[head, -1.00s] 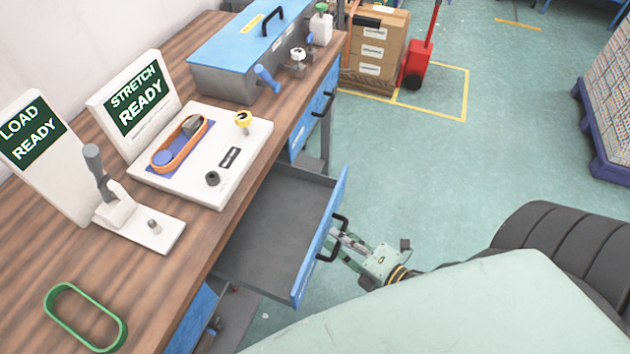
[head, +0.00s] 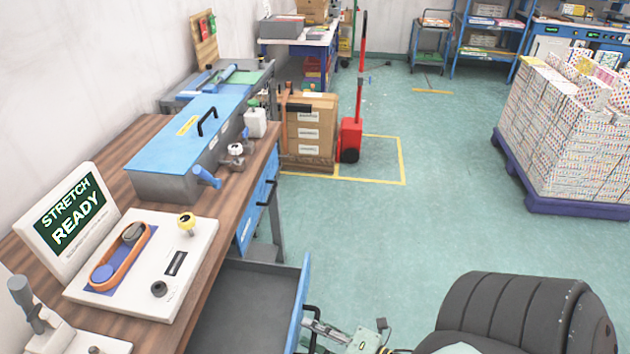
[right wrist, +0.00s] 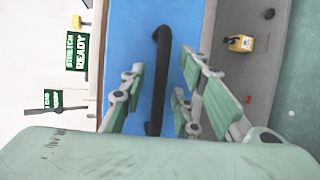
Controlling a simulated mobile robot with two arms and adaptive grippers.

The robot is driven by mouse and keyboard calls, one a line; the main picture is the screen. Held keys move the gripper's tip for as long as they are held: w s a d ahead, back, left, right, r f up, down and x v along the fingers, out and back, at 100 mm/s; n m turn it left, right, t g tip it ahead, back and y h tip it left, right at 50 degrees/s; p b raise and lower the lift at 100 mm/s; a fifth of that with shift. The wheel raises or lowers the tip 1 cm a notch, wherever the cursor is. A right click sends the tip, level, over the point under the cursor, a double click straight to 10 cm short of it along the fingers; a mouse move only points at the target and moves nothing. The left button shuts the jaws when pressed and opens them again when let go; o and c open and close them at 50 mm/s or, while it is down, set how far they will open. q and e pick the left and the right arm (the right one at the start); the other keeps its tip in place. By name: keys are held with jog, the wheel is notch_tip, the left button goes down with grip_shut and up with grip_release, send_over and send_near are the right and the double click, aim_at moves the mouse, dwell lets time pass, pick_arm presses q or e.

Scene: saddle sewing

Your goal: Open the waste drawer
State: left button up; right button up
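A drawer with a blue front (head: 300,300) and a bare grey inside (head: 235,315) stands pulled out from under the wooden bench. I cannot read a label that names it as the waste drawer. Its black handle (right wrist: 162,80) runs upright in the right wrist view. My right gripper (right wrist: 165,95) is open, with its fingers on either side of the handle and gaps between. In the head view the right gripper (head: 322,332) is at the drawer's outer face, partly cut off by the lower edge. My left gripper is not in view.
A closed blue drawer (head: 258,205) with a black handle sits farther along the bench. A stretch fixture (head: 150,255) and a blue-lidded toolbox (head: 190,140) stand on the bench top (head: 140,140). Cartons (head: 310,140) and a red pallet jack (head: 351,135) stand beyond. Green floor is clear ahead.

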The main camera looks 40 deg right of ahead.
jog(key=v, duration=1.2)
dwell(0.4)
notch_tip(320, 180, down, 20)
jog(key=s+m+g+h, duration=0.3)
jog(key=m+g+h, duration=0.15)
jog(key=m, duration=0.55)
jog(key=s+a+f+m+g, duration=0.4)
jog(key=s+f+g, duration=0.1)
jog(key=f, duration=0.3)
jog(key=s+a+f+m+g, duration=0.4)
jog(key=s+f+m+g, duration=0.1)
jog(key=f, duration=0.4)
jog(key=shift+s+f+m, duration=0.25)
jog(key=shift+s+m, duration=0.05)
jog(key=shift+s, duration=0.55)
